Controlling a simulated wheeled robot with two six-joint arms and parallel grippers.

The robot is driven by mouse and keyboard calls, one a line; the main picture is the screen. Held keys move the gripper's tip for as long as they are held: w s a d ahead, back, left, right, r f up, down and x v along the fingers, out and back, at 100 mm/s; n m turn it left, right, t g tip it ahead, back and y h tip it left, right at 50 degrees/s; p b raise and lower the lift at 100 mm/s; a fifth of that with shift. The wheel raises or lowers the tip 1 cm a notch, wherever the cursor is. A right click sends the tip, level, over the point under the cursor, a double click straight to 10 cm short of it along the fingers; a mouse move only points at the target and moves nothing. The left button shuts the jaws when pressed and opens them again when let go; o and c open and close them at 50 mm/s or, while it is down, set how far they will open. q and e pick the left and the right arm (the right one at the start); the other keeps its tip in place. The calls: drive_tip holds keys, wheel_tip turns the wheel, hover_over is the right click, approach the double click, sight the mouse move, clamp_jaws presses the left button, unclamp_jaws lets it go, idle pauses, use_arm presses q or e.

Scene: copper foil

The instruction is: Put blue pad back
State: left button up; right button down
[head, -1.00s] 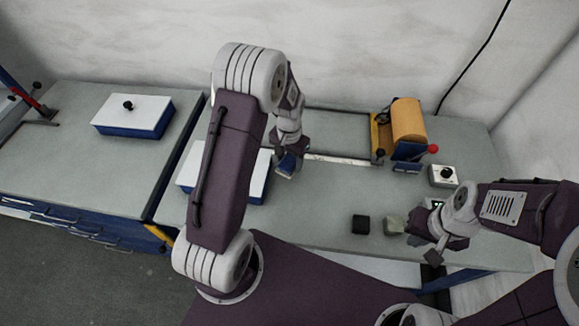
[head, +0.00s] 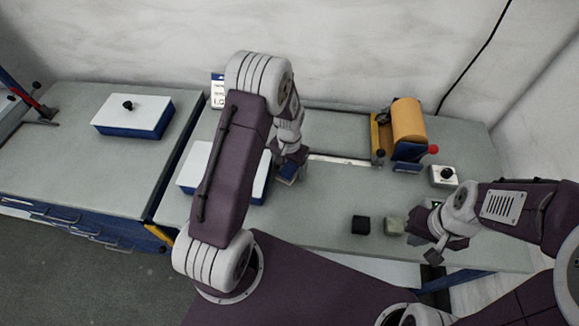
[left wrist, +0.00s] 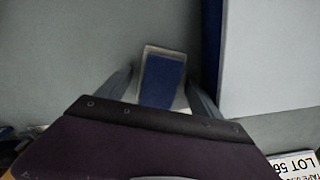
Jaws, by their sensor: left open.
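The blue pad (left wrist: 162,82) shows in the left wrist view as a small blue block with a pale edge, between the two fingers. My left gripper (left wrist: 158,92) is open around it, with a finger on either side; I cannot tell whether they touch it. In the head view the left gripper (head: 286,177) is low over the bench, with blue showing at its tips. My right gripper (head: 422,238) hangs at the bench's front right, near a greenish block (head: 395,226) and a black block (head: 361,225). Its finger gap is unclear.
A white-lidded blue box (head: 195,165) stands left of the left gripper, partly behind my arm. Another such box (head: 132,114) stands on the left bench. An orange roll (head: 408,120) on a stand and a knobbed box (head: 443,176) are at right. The bench middle is clear.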

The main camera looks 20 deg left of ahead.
sight(289, 167)
use_arm(q)
wheel_tip(289, 167, up, 12)
drive_tip(key=r, duration=0.1)
drive_tip(key=s+d+n+t, duration=0.1)
drive_tip(key=s+d, duration=0.2)
drive_tip(key=s, duration=1.1)
drive_tip(key=shift+s+f+n, duration=0.15)
drive_tip(key=shift+n, duration=0.25)
drive_tip(key=shift+s, duration=0.1)
